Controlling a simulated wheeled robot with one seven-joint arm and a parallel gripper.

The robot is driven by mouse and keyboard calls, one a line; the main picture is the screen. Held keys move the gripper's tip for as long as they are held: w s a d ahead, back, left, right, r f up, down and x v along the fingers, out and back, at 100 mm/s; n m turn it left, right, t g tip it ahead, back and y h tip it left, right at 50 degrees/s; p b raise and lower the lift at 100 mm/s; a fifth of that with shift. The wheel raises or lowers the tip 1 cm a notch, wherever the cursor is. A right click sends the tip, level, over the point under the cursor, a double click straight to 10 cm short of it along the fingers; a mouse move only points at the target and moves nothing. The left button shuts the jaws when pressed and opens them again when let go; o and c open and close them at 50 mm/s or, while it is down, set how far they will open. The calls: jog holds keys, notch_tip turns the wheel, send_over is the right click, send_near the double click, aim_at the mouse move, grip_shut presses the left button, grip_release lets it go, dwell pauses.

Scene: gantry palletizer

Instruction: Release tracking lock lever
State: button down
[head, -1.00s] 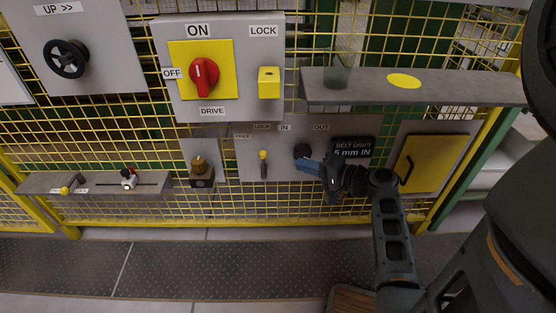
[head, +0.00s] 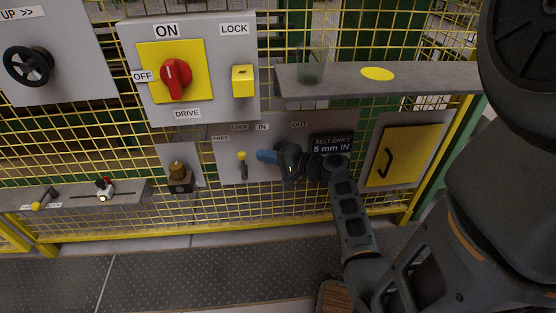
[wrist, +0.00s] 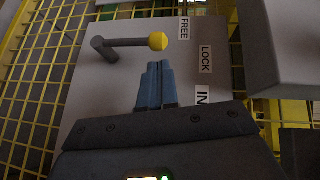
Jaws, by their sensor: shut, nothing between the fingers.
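The tracking lock lever has a yellow ball knob (head: 242,155) on a grey arm, on a grey panel under the FREE and LOCK labels. In the head view the knob is at the top with the arm hanging below it. In the wrist view the lever (wrist: 128,42) lies across the upper part, with its knob just beyond my fingertips. My gripper (head: 262,156) has blue fingers and is shut and empty, to the right of the knob and apart from it. The fingers also show in the wrist view (wrist: 158,66). My gripper hides the knob between IN and OUT.
A BELT DRIFT display (head: 333,145) reads 5 mm IN, right of my gripper. A grey shelf (head: 430,80) with a glass juts out above. A yellow lock block (head: 243,81) and red switch (head: 176,76) are above.

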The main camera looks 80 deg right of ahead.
aim_at(244, 167)
jog(key=shift+x, duration=1.4)
